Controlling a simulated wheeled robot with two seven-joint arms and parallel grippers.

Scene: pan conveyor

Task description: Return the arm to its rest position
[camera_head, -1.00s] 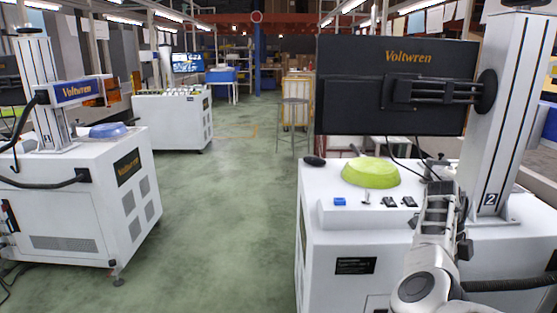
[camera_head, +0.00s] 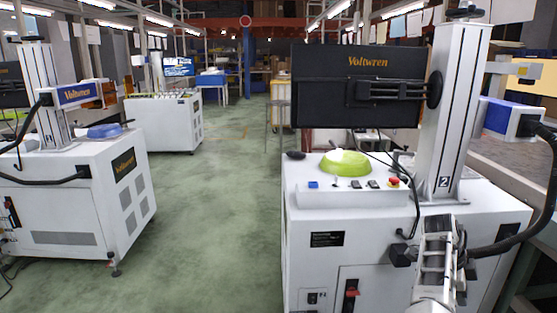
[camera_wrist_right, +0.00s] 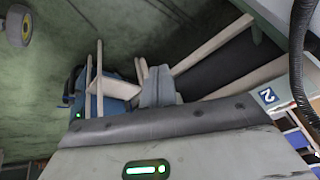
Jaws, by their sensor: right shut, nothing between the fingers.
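My right arm comes in from the bottom right in the camera_head view. My right gripper (camera_head: 438,222) is at its far end, in front of the white machine marked 2 (camera_head: 325,275), low by its front face. The fingertips are hard to make out there. In the right wrist view the gripper (camera_wrist_right: 158,86) shows as grey fingers close together with nothing held, beyond the housing with a green light. A green pan (camera_head: 345,163) lies upside down on the machine's top, apart from the gripper. My left gripper is not in view.
A black monitor (camera_head: 350,88) and a white column (camera_head: 455,110) stand over the machine, with a dark hose (camera_head: 535,215) at right. Another white machine (camera_head: 75,200) with a blue pan (camera_head: 103,131) stands left. The green floor between (camera_head: 215,230) is clear.

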